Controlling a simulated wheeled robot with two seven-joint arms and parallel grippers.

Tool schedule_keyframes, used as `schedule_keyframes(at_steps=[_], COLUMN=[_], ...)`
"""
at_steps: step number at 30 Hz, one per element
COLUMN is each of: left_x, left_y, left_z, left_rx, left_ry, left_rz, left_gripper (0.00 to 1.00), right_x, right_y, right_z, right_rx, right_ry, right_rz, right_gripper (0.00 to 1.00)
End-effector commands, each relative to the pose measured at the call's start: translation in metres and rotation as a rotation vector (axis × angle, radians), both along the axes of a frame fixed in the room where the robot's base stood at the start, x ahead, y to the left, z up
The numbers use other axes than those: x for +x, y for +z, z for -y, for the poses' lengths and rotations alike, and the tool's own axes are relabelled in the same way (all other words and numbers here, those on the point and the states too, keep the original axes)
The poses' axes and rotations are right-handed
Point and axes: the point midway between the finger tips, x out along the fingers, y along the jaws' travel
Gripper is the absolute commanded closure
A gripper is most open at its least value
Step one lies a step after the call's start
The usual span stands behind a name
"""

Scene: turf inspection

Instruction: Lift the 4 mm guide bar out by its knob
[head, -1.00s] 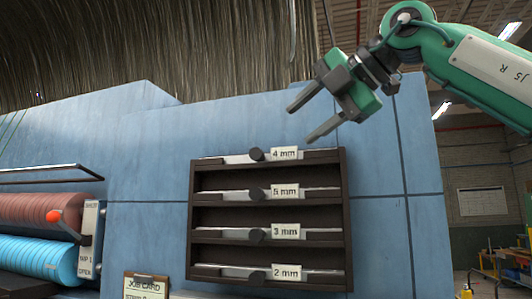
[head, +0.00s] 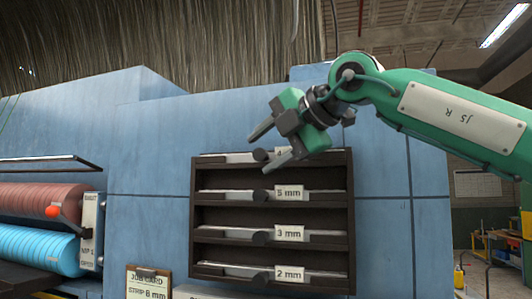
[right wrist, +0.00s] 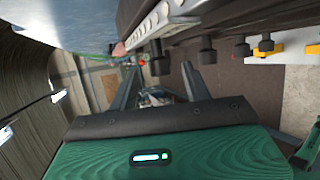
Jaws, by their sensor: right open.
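The 4 mm guide bar (head: 225,158) lies in the top slot of a dark rack (head: 198,215). Its dark knob (head: 261,155) sticks out at the front, and its label is mostly hidden by my gripper. My right gripper (head: 259,154) is open and empty in front of the top slot, one finger above the knob and the other just below it. In the right wrist view the nearest knob (right wrist: 160,61) shows between the fingertips; I cannot tell whether they touch it. My left gripper is out of view.
Below are the 5 mm bar (head: 235,195), 3 mm bar (head: 230,234) and 2 mm bar (head: 230,270), each with a knob. A blue machine housing (head: 150,150) surrounds the rack. A job card (head: 148,283) is below.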

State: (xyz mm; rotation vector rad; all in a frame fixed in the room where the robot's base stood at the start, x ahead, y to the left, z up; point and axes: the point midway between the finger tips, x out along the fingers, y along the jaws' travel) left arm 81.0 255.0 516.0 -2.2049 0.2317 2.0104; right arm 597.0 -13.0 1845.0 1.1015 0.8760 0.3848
Motion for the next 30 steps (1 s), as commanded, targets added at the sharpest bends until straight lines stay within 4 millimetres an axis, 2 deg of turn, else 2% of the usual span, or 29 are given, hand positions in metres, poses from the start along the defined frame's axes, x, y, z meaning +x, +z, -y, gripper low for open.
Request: schedule_keyframes(at_steps=[4,11,12,23,30], left_x=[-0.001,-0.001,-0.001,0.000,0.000], left_y=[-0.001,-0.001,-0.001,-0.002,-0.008], left_z=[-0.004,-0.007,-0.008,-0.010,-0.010], left_rx=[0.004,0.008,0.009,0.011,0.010], left_ry=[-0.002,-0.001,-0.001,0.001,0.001], left_rz=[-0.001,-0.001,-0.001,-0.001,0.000], left_gripper=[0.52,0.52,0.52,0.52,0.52], right_x=[0.000,0.000,0.000,0.000,0.000], right_y=[0.000,0.000,0.000,0.003,0.019], right_z=[0.000,0.001,0.001,0.001,0.000], right_rx=[0.000,0.000,0.001,0.002,0.004], right_ry=[0.000,0.000,0.000,0.000,-0.001], right_rz=[0.000,0.000,-0.001,0.002,0.002], right_gripper=[0.53,0.98,1.00,1.00,1.00])
